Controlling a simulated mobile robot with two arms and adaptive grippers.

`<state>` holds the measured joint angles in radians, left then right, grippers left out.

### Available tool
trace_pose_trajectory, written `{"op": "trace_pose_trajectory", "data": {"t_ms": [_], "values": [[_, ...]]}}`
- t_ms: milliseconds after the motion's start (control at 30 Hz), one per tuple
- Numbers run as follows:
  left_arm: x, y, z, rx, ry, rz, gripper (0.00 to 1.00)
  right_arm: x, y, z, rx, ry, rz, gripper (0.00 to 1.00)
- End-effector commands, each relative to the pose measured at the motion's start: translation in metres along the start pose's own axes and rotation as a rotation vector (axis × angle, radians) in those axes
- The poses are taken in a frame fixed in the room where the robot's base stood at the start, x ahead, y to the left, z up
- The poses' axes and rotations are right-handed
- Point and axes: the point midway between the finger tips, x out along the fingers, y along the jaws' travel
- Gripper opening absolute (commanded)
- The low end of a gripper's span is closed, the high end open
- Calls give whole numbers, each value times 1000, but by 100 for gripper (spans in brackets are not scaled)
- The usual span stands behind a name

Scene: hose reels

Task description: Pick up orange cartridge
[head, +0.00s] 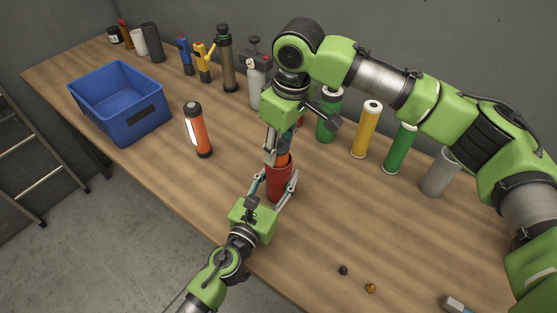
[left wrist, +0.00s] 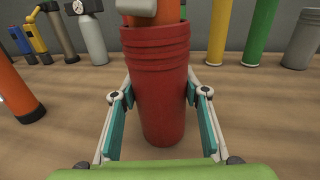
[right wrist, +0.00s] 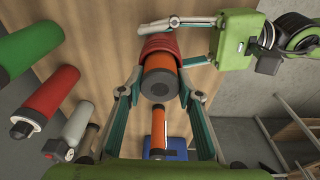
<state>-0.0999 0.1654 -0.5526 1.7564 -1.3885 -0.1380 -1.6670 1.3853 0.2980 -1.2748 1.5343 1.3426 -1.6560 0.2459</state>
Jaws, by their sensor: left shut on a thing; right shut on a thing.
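An orange cylinder (head: 284,159) with a dark end stands upright in a red ribbed sleeve (head: 279,186) on the bench. My right gripper (head: 281,150) comes down from above and is shut on the orange cylinder, which shows between its fingers in the right wrist view (right wrist: 162,66). My left gripper (head: 279,181) is shut around the red sleeve, seen close up in the left wrist view (left wrist: 163,95). How deep the cylinder sits is hidden. Another orange cartridge (head: 198,132) with black ends and a white label stands apart to the left.
A blue crate (head: 135,118) stands at the left. Yellow (head: 367,128) and green (head: 400,149) cylinders and a grey one (head: 440,170) line the right rear. Bottles and tools stand along the wall. Small parts (head: 370,288) lie near the front; the bench between is clear.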

Motion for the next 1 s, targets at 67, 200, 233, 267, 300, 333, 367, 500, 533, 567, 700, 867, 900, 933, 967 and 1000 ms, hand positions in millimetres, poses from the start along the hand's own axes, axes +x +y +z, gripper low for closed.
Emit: {"op": "trace_pose_trajectory", "data": {"t_ms": [67,200,233,267,300,333,367,500,533,567,700,867,900,933,967,1000], "values": [[0,0,-1,-1,1,-1,15,-4,0,-1,0,2,1,0],[0,0,-1,-1,1,-1,15,-23,0,-4,0,4,1,0],[0,0,-1,-1,1,-1,15,-30,0,-5,0,4,1,0],[0,0,-1,-1,1,-1,15,-37,0,-7,0,6,1,0],[0,0,-1,-1,1,-1,15,-47,0,-8,0,5,2,0],[0,0,-1,-1,1,-1,15,-55,0,-10,0,6,2,0],[0,0,-1,-1,1,-1,15,-63,0,-11,0,5,3,0],[0,0,-1,-1,2,-1,15,-102,0,-17,0,5,2,0],[0,0,-1,-1,2,-1,15,-110,0,-18,-1,4,2,0],[0,0,-1,-1,2,-1,15,-118,0,-19,-1,5,1,0],[0,0,-1,-1,2,-1,15,-148,0,-23,0,3,2,0],[0,0,-1,-1,2,-1,15,-170,0,-26,0,2,0,0],[0,0,-1,-1,2,-1,15,-173,0,-26,0,1,0,0],[0,0,-1,-1,2,-1,15,-174,0,-27,0,0,0,0],[0,0,-1,-1,2,-1,15,-176,0,-27,0,0,-1,0],[0,0,-1,-1,2,-1,15,-177,0,-27,-1,0,-1,0]]}}
